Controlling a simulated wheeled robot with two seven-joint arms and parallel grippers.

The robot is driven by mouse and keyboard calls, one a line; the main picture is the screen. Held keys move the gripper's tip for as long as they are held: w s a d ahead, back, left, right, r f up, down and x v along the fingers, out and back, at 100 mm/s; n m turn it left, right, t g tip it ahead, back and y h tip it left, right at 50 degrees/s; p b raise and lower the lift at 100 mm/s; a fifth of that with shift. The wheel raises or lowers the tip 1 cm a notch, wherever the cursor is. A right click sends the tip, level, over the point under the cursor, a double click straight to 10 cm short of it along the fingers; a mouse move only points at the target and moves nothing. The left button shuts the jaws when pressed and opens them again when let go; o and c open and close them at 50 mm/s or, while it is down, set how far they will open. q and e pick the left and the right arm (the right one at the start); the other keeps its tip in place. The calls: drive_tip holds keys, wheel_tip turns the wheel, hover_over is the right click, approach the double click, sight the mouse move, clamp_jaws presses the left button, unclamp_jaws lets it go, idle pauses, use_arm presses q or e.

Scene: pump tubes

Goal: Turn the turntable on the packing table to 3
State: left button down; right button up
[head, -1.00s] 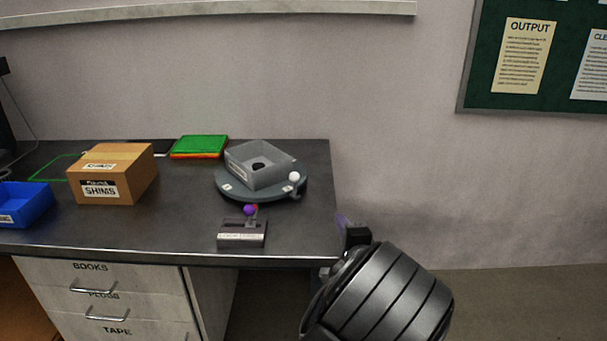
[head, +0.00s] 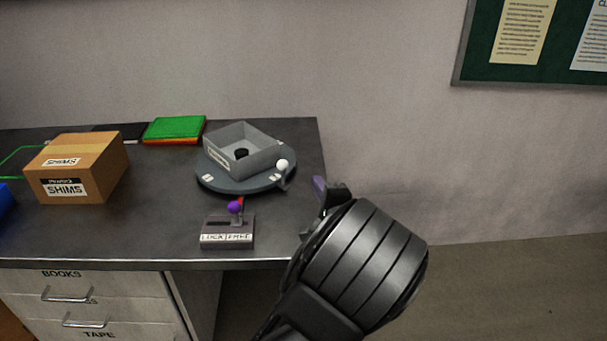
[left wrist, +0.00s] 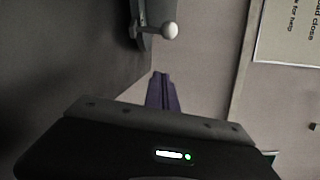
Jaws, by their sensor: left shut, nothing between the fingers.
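The round grey turntable (head: 222,183) sits near the right end of the dark packing table (head: 150,225). A grey open box with a dark round thing in it stands on top of the turntable. A white ball knob (head: 282,165) stands on the turntable's right rim; it also shows at the top of the left wrist view (left wrist: 169,30). A lock/free block (head: 227,236) with a purple ball lever (head: 235,207) sits in front. My left gripper (head: 319,186), with purple fingers, is shut and empty, right of the knob and apart from it. My right gripper is not in view.
A cardboard SHIMS box (head: 77,165), a green and orange stack (head: 174,130) and a blue bin (head: 4,197) are on the table to the left. The table's right edge is close to my left gripper. A wall is behind.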

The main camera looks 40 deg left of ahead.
use_arm(q)
drive_tip(key=b+x, duration=0.2)
drive_tip(key=x, duration=0.7)
drive_tip(key=shift+w+a+f, duration=0.1)
drive_tip(key=shift+w+a, duration=0.1)
drive_tip(key=shift+a, duration=0.05)
drive_tip(key=shift+s+a+r, duration=0.15)
drive_tip(key=shift+s+a, duration=0.1)
drive_tip(key=shift+s, duration=0.35)
drive_tip(key=shift+s+a+r, duration=0.2)
drive_tip(key=shift+s, duration=0.4)
drive_tip(key=shift+s+a+r, duration=0.15)
drive_tip(key=shift+s+a, duration=0.1)
drive_tip(key=shift+s, duration=0.3)
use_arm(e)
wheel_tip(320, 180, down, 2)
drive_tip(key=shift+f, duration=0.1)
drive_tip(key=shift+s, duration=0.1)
